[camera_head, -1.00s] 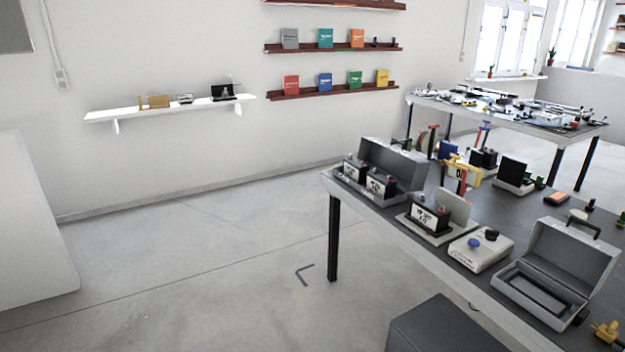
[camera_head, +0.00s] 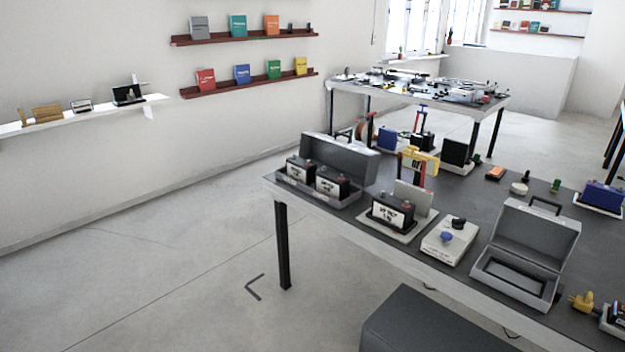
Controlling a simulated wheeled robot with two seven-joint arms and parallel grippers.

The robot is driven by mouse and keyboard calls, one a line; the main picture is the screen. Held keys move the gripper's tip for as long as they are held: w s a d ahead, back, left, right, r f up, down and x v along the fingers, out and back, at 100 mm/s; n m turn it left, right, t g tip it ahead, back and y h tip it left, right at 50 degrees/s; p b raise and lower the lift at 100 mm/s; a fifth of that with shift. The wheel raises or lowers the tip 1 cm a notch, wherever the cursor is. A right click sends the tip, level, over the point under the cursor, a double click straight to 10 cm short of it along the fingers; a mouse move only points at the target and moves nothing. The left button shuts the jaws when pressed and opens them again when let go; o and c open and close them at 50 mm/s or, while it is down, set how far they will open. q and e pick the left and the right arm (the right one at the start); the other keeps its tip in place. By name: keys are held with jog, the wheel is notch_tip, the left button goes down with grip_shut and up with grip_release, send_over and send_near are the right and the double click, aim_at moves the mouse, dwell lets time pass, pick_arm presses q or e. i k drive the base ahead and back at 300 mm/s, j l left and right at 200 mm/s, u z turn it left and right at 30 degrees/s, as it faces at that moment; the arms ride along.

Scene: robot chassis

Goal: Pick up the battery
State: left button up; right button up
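Several black batteries with white labels are on the dark table (camera_head: 345,219). Two batteries, a left one (camera_head: 299,169) and a right one (camera_head: 332,184), sit side by side in an open grey case (camera_head: 347,157) at the table's near left corner. Another battery (camera_head: 391,212) stands on a light base with an upright grey plate behind it. I cannot tell which battery the task names. Neither of my grippers is in view.
A white box with knobs (camera_head: 449,241) and an open empty grey case (camera_head: 527,252) stand along the near edge. A dark grey block (camera_head: 435,325) is below the table in front. The floor at left is clear. A second cluttered table (camera_head: 345,88) stands behind.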

aim_at(302, 170)
jog(key=z, duration=1.45)
jog(key=u, duration=1.5)
jog(key=i+u, duration=0.15)
jog(key=i, duration=0.45)
jog(key=i+u, duration=0.15)
jog(key=i, duration=0.4)
jog(key=i+u, duration=0.1)
jog(key=i, duration=0.5)
jog(key=i+l+u, duration=0.15)
jog(key=i, duration=0.45)
jog(key=i+l+u, duration=0.15)
jog(key=i, duration=0.4)
jog(key=l, duration=0.1)
